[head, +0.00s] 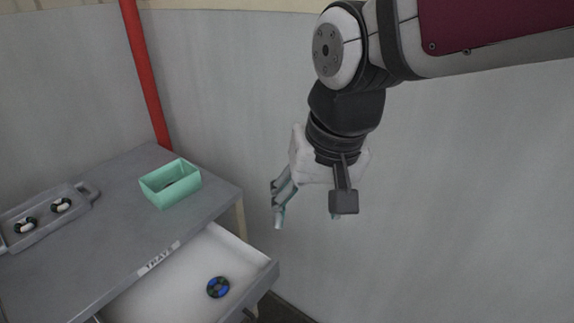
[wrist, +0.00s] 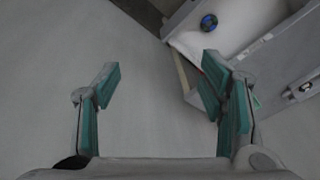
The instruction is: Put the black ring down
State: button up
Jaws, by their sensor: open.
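A black ring with blue patches (head: 218,287) lies flat on the white floor of the open drawer (head: 165,290). The ring also shows at the top of the wrist view (wrist: 208,22). My gripper (head: 307,219) hangs in the air to the right of the drawer and table, pointing down. Its teal-padded fingers are spread wide with nothing between them, as the wrist view (wrist: 160,68) shows. It is apart from the ring and touches nothing. One finger is mostly hidden behind my wrist in the head view.
A grey table (head: 100,225) stands above the drawer. On it are a mint-green open box (head: 171,197) and a grey tray (head: 75,210) with two black-and-white round pieces (head: 61,205). A red vertical pipe (head: 145,75) rises behind the table. A pale wall is behind my arm.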

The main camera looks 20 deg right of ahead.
jog(key=s+d+r+n+t, duration=0.1)
jog(key=s+d+n, duration=0.1)
jog(key=s, duration=0.5)
jog(key=shift+s+d+n+h, duration=0.3)
jog(key=shift+s+d+n, duration=0.1)
jog(key=shift+d, duration=0.35)
jog(key=shift+r, duration=0.15)
jog(key=shift+r+p, duration=0.45)
jog(key=shift+r, duration=0.1)
